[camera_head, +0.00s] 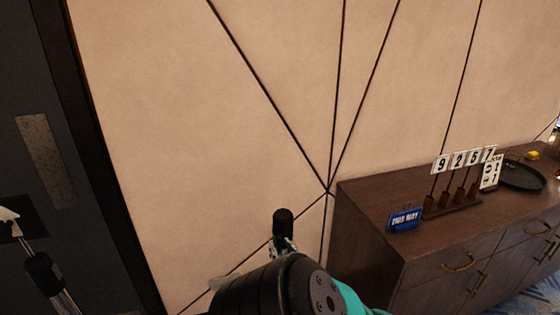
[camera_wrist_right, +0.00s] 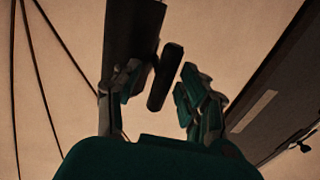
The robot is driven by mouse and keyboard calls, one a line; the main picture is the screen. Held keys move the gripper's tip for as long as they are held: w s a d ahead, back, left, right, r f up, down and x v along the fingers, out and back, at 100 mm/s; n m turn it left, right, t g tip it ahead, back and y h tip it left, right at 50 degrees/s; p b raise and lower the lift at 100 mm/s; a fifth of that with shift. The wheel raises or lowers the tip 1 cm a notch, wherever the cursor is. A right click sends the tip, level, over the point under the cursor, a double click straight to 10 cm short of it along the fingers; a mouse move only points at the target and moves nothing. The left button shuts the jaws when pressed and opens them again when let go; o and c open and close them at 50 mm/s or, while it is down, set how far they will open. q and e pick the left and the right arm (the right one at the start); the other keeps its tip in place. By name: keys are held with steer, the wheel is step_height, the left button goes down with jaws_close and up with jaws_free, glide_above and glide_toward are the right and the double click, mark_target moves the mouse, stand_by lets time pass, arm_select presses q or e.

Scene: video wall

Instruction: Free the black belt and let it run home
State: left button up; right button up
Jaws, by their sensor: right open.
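My right gripper (camera_head: 285,248) reaches toward the pale wall in the head view, mostly hidden behind its own wrist. In the right wrist view its fingers (camera_wrist_right: 158,88) are apart. A short black rounded piece (camera_head: 283,222) stands upright at the fingers. In the wrist view this black piece (camera_wrist_right: 165,77) shows tilted in the gap between them, and I cannot tell whether they touch it. A wide dark strip (camera_wrist_right: 132,40) comes down from the top behind the left finger. I cannot tell whether either is part of the belt. My left gripper is not in view.
A dark door (camera_head: 35,90) with a metal plate and handle-like fitting stands at the left. A brown cabinet (camera_head: 380,240) at the right carries a blue sign (camera_head: 404,219), number cards (camera_head: 463,160) and a black tray (camera_head: 523,176). The wall between is bare apart from dark seams.

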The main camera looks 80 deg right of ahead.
steer(key=v, duration=1.1)
steer(key=w+a+f+n+g+y, duration=0.15)
steer(key=w+a+f+y, duration=0.3)
steer(key=a+f, duration=0.6)
steer(key=w+a+f+n+y, duration=0.4)
steer(key=a+f, duration=0.4)
steer(key=f, duration=0.6)
steer(key=s+a+f+n+g+y, duration=0.2)
steer(key=a+f, duration=0.5)
steer(key=a, duration=0.4)
steer(key=s+a+f+n+g+y, duration=0.3)
steer(key=a+f+n+g+y, duration=0.1)
steer(key=a, duration=0.7)
step_height(320, 180, down, 4)
steer(key=n+g, duration=0.1)
steer(key=n, duration=0.1)
steer(key=shift+r+n+y+b, duration=0.2)
steer(key=shift+n+y+b, duration=0.15)
steer(key=shift+b, duration=0.05)
steer(key=shift+s+a, duration=0.1)
steer(key=shift+s, duration=0.05)
